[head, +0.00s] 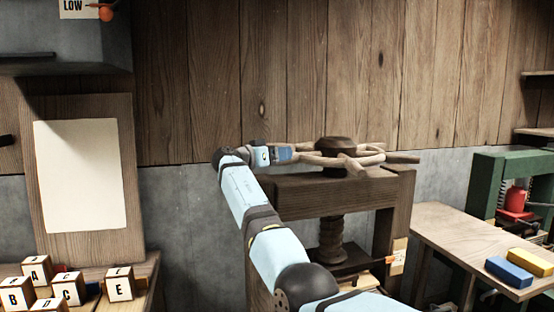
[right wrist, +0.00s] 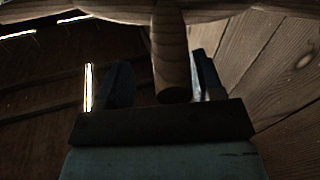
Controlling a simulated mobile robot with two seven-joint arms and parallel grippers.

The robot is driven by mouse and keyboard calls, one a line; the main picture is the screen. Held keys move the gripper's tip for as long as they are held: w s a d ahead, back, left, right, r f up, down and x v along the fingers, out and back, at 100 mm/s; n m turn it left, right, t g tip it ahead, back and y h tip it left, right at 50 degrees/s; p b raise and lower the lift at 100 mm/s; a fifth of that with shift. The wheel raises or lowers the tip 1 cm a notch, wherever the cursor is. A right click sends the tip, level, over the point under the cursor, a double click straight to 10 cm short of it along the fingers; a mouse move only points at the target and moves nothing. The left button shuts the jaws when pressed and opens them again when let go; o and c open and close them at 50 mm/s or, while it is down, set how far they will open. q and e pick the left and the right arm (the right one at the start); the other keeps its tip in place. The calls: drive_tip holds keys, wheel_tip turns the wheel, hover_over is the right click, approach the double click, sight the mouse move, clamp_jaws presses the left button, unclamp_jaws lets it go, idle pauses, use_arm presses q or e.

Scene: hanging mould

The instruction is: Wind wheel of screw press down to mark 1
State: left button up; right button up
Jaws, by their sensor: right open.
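The wooden screw press (head: 385,190) stands right of centre in the head view. Its wheel (head: 345,163) lies flat on top, with a dark hub and pale wooden handles. The threaded screw (head: 333,240) runs down inside the frame. A pale scale plate (head: 399,256) with an orange pointer (head: 389,260) is on the right post; its marks are too small to read. My right gripper (head: 287,153) is at the wheel's left side. In the right wrist view, its fingers (right wrist: 163,78) are open on either side of a wooden peg (right wrist: 170,50). My left gripper is out of view.
Lettered blocks (head: 68,288) sit on a bench at lower left, by a board with blank paper (head: 80,175). A table (head: 470,240) at right holds a blue block (head: 509,271) and a yellow block (head: 530,262). A green frame (head: 487,180) stands behind it.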

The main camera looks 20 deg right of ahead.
drive_tip(key=shift+w+a+f, duration=0.1)
drive_tip(key=shift+w+f, duration=0.15)
drive_tip(key=shift+f, duration=0.25)
drive_tip(key=s+a, duration=0.2)
drive_tip(key=a, duration=1.1)
drive_tip(key=shift+a, duration=0.35)
